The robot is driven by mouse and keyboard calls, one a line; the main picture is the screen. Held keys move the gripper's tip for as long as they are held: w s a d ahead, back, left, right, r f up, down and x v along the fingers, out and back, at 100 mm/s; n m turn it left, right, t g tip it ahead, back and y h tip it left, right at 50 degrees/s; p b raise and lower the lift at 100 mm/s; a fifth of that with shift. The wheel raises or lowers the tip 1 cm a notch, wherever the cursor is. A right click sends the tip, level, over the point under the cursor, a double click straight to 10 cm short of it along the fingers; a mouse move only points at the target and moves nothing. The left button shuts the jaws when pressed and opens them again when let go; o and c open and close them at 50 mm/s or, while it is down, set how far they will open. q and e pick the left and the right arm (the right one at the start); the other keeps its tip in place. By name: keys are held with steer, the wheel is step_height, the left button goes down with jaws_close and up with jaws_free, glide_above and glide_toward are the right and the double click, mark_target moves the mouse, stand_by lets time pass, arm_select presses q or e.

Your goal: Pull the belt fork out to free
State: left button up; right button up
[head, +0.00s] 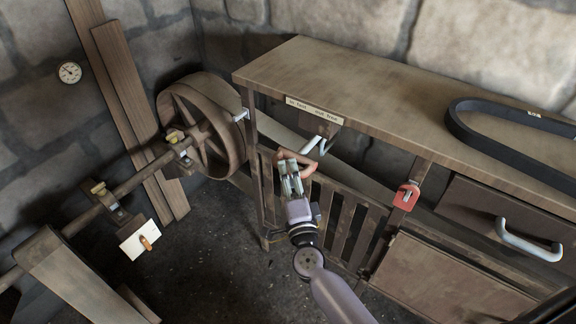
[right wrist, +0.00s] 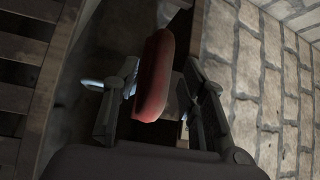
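The belt fork's reddish handle (head: 308,164) sits at the bench front below a label (head: 314,109) that seems to read "in fast, out free". A pale bent bar (head: 314,145) shows just above it. My right gripper (head: 290,168) is at the handle, its arm coming from below. In the right wrist view, the red handle (right wrist: 154,75) stands between the two fingers, with narrow gaps seeming to show on both sides. The fingers look open around it; contact is hard to judge. My left gripper is not in view.
A large wooden pulley wheel (head: 203,128) on a shaft stands left. A black belt (head: 515,145) lies on the bench top (head: 385,92). A red padlock-like tag (head: 406,196) and a drawer handle (head: 527,243) are right. A slatted gate (head: 335,217) stands beside my right arm.

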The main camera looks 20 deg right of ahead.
steer(key=shift+w+d+r, duration=0.1)
steer(key=shift+w+r, duration=0.05)
steer(key=shift+w, duration=0.9)
jaws_close()
steer(key=shift+s, duration=0.1)
